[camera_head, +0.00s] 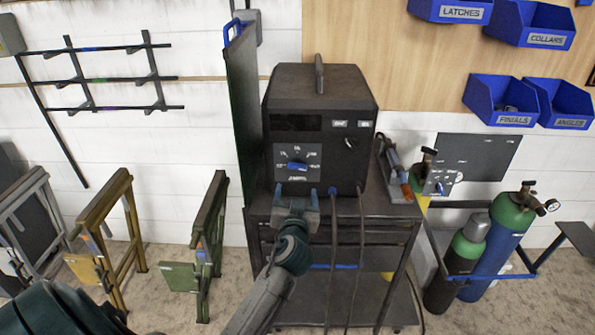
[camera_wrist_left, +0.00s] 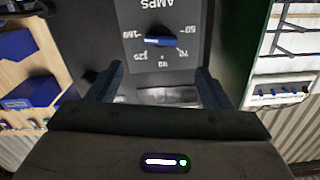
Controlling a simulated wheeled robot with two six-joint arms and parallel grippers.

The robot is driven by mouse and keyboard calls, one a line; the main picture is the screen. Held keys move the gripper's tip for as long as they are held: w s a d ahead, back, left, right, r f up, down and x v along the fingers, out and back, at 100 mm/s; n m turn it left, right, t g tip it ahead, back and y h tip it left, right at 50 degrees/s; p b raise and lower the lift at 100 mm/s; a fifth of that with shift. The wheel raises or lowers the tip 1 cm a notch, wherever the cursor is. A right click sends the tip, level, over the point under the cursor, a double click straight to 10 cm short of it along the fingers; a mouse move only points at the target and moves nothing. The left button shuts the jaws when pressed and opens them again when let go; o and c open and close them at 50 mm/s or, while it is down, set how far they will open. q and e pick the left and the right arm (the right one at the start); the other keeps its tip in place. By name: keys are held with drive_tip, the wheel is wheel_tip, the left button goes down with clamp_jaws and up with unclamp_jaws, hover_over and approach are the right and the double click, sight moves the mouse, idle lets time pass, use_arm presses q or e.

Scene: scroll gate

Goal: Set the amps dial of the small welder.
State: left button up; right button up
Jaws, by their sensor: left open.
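The small welder (camera_head: 321,100) is a dark box with a top handle, standing on a dark metal cart (camera_head: 400,212). Its amps dial (camera_head: 297,166) is a blue knob on a grey scale plate at the lower left of the front. In the left wrist view the plate shows upside down, with the blue knob (camera_wrist_left: 160,41) lying nearly level among the numbers. I cannot tell which end points. My left gripper (camera_head: 296,192) is open just below the dial. Its fingers (camera_wrist_left: 159,80) are spread either side of the knob's line, apart from it. My right gripper is not in view.
Two cables (camera_head: 345,250) hang from the welder's front, right of my left arm. A tall green panel (camera_head: 242,110) stands close at the welder's left. A torch (camera_head: 395,165) lies at its right. Gas cylinders (camera_head: 490,245) stand further right, and metal frames (camera_head: 205,240) stand left.

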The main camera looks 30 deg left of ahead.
sight(297, 167)
use_arm(q)
drive_tip(key=p+x, duration=0.2)
drive_tip(key=x, duration=0.2)
drive_tip(key=p+x, duration=0.2)
drive_tip(key=x, duration=0.3)
drive_tip(key=shift+w+a+r, duration=0.1)
drive_tip(key=shift+a+r, duration=0.05)
drive_tip(key=shift+r, duration=0.05)
drive_tip(key=shift+w+a+f, duration=0.1)
drive_tip(key=shift+w+a, duration=0.25)
drive_tip(key=shift+w, duration=0.2)
drive_tip(key=shift+c, duration=0.2)
